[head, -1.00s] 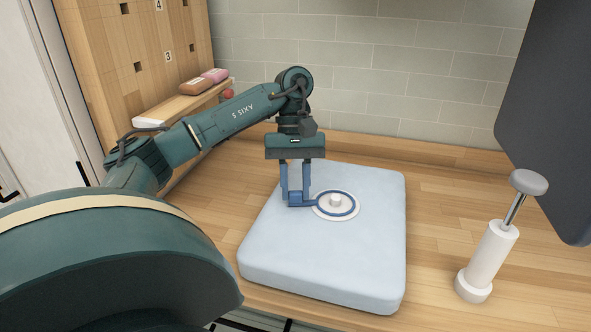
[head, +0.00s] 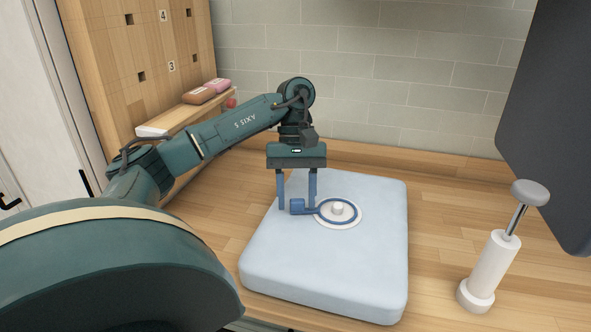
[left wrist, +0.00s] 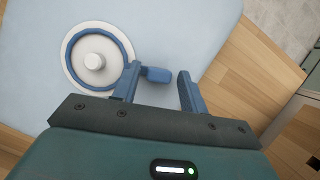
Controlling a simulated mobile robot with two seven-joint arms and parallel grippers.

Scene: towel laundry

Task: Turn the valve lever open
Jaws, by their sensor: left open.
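The valve is a white disc (head: 355,221) with a blue ring and a white hub, on top of a light blue pad (head: 320,265). Its blue lever (head: 297,207) points left from the ring and ends in a small block. My left gripper (head: 296,204) points down over the lever, fingers spread on either side of the block. In the left wrist view, the lever's block (left wrist: 157,74) shows between the open fingers of my left gripper (left wrist: 158,85), closer to the left finger; I cannot tell whether they touch. My right gripper is out of view.
A white cylinder with a grey-knobbed plunger (head: 489,268) stands on the wooden counter (head: 440,215) at right. A dark panel (head: 555,130) hangs at upper right. A shelf (head: 185,117) at left holds pink and brown items. The tiled wall closes the back.

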